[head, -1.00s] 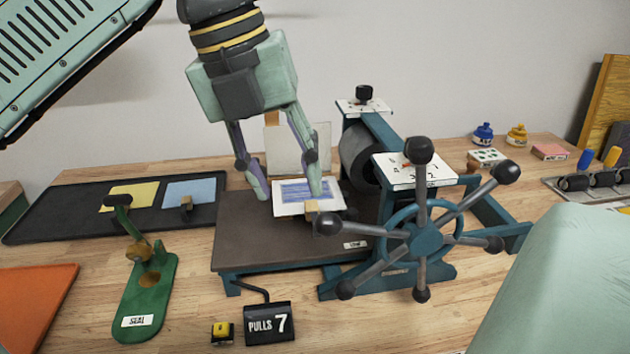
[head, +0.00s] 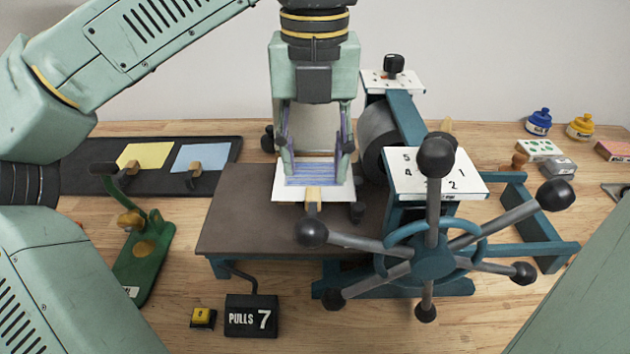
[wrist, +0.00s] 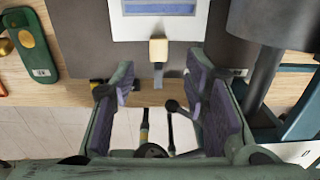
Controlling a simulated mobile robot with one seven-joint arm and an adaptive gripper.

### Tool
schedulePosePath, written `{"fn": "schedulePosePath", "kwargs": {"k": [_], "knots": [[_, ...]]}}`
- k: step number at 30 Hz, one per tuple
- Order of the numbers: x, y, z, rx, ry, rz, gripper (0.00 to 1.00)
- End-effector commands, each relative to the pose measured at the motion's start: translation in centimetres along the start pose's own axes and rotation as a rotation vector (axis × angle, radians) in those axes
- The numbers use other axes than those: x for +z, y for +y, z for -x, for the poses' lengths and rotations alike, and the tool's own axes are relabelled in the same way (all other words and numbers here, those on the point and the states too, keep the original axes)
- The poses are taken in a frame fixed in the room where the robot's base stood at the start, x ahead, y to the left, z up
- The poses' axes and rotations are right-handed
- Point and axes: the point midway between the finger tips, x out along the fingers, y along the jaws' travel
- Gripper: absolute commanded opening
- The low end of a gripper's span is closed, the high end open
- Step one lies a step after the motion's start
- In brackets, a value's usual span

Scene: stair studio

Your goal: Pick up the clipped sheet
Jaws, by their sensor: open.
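A white sheet with a blue striped print (head: 286,193) lies on the dark press bed (head: 240,215). A wooden clip (head: 313,198) sits on its near edge. In the wrist view the sheet (wrist: 125,27) is at the top and its clip (wrist: 158,50) points down between the jaws. My gripper (head: 317,165) is open and empty, its fingers apart in front of the print in the head view. In the wrist view my gripper (wrist: 160,92) shows both purple-padded fingers, with the clip a little beyond the tips. Contact cannot be told.
The spoked press wheel (head: 430,255) and roller (head: 378,140) stand close on the right. A black tray (head: 85,180) with yellow and blue clipped sheets is at left. A green seal press (head: 150,250) and a "PULLS 7" counter (head: 251,316) stand nearer.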

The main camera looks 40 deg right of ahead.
Motion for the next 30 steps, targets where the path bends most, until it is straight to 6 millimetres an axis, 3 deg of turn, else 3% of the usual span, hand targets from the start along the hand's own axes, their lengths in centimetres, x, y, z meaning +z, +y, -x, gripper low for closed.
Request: {"fn": "schedulePosePath", "kwargs": {"k": [7, 16, 25, 30], "knots": [[-0.1, 0.1, -1.7, -0.003, 0.001, -0.003, 0.42], [-0.3, 0.2, -5.4, -0.002, 0.001, -0.003, 0.42], [-0.3, 0.2, -5.9, -0.001, -0.001, -0.001, 0.42], [-0.3, 0.2, -5.9, -0.001, -0.001, -0.001, 0.31]]}}
